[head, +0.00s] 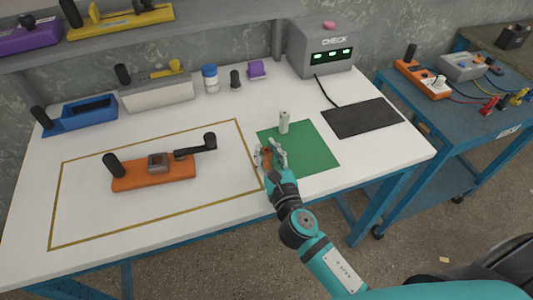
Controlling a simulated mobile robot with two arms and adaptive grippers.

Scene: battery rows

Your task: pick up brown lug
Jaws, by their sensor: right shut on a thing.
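My right gripper (272,158) is over the left part of the green mat (315,148), pointing away from me. It is shut on a small brown-orange piece, the brown lug (266,157), which shows between the fingers. The fingers hide much of the lug. I cannot tell whether the lug still touches the mat. A pale upright cylinder (284,122) stands on the mat just beyond the gripper. My left gripper is not in view.
An orange fixture (130,183) with black handles lies inside a yellow outline at left. A blue tray (85,122), a grey block, small containers and the CHECK box (318,50) line the back. A black pad (362,118) lies at right. A blue cart (450,115) stands beyond.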

